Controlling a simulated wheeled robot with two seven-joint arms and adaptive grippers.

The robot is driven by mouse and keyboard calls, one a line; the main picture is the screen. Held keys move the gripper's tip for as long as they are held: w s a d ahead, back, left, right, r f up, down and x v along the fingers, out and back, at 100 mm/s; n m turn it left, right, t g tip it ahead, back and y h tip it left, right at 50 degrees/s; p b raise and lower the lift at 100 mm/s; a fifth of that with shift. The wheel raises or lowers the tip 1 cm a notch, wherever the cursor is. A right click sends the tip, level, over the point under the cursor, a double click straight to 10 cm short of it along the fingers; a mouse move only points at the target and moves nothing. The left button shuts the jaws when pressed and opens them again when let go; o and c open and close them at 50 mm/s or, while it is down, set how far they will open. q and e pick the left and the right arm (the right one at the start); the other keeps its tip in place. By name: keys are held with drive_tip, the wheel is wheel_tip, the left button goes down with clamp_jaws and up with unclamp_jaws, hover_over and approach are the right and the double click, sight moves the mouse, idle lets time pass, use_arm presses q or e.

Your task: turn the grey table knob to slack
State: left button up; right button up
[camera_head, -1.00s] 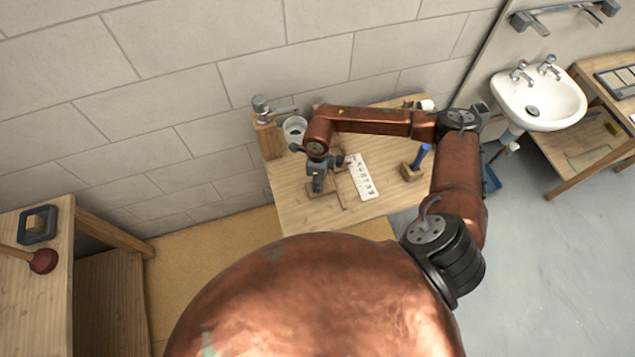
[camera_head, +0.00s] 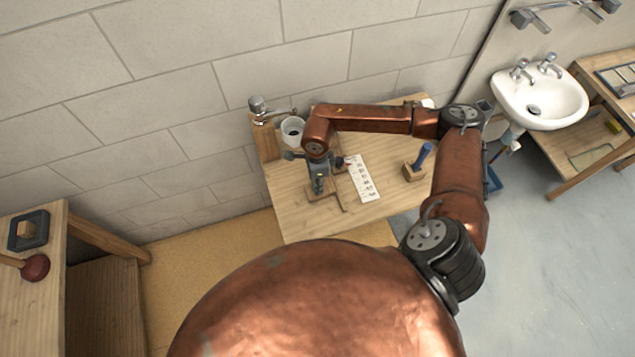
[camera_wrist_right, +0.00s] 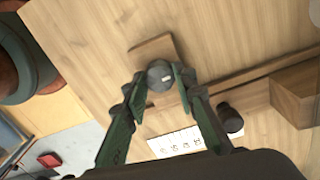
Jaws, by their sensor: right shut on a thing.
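The grey knob (camera_wrist_right: 159,74) is round with a short white mark on top. It stands by a small wooden block (camera_wrist_right: 152,48) on the wooden table (camera_head: 290,212). My right gripper (camera_wrist_right: 161,80) has its two green fingers closed on the knob, one on each side. In the head view my right arm reaches over the table from the right, and the right gripper (camera_head: 319,183) points down at the table; the knob is hidden there. My left gripper is in neither view.
A white card with marks (camera_head: 363,178) lies right of the gripper. A blue-handled tool in a wooden block (camera_head: 413,171), a white cup (camera_head: 293,129) and a tap on a wooden post (camera_head: 264,123) stand around it. A thin wooden strip (camera_wrist_right: 232,78) runs near the knob.

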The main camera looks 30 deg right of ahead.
drive_tip(key=o, duration=1.2)
drive_tip(key=shift+c, duration=0.2)
wheel_tip(320, 180, up, 12)
